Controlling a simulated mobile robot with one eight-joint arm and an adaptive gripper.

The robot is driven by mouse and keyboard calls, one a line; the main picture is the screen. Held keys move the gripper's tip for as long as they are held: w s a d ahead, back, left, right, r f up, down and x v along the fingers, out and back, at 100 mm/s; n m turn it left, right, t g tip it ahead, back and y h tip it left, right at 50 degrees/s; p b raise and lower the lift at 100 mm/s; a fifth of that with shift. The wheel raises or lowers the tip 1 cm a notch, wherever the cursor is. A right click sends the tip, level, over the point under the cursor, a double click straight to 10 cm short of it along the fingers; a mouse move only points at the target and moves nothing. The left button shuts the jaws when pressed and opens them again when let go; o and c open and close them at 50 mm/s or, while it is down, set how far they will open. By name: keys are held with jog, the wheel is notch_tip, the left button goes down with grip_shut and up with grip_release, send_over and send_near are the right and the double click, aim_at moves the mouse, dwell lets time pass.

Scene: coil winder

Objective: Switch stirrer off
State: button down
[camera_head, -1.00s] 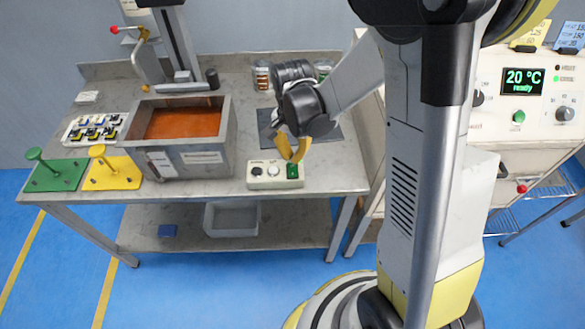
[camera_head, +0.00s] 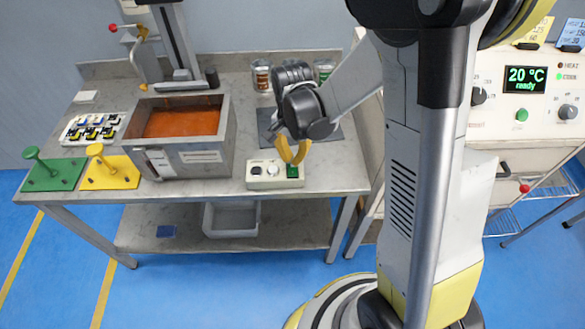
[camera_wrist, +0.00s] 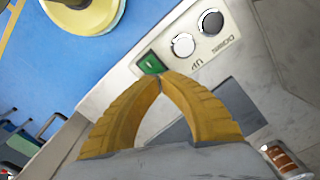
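A pale control box (camera_head: 263,184) sits at the front right of the steel bench. It carries a black knob (camera_wrist: 211,22), a white round knob (camera_wrist: 183,45) and a green switch (camera_wrist: 151,64). The green switch also shows in the head view (camera_head: 293,171), at the box's right end. My gripper (camera_wrist: 160,77) has two curved yellow fingers with their tips together and nothing between them. The tips appear right at the green switch's edge; I cannot tell whether they touch it. In the head view my gripper (camera_head: 291,162) is just above that end of the box.
A grey vat (camera_head: 204,158) of orange liquid stands left of the box, under a stand (camera_head: 176,45). Green (camera_head: 55,177) and yellow (camera_head: 112,176) fixtures stand at the left. Cans (camera_head: 261,76) stand behind my gripper. A panel with a 20 °C display (camera_head: 524,80) is at right.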

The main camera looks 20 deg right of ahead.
aim_at(298, 179)
jog(key=shift+f+b, duration=0.85)
jog(key=shift+f, duration=0.15)
dwell(0.3)
jog(key=shift+r, duration=0.1)
jog(key=shift+r+p, duration=2.6)
jog(key=shift+r, duration=0.85)
jog(key=shift+r, duration=0.35)
jog(key=s+r+n+t, duration=0.7)
jog(key=s+r, duration=0.5)
jog(key=r, duration=0.4)
jog(key=n, duration=0.2)
jog(key=shift+s+n, duration=0.3)
jog(key=shift+s, duration=0.1)
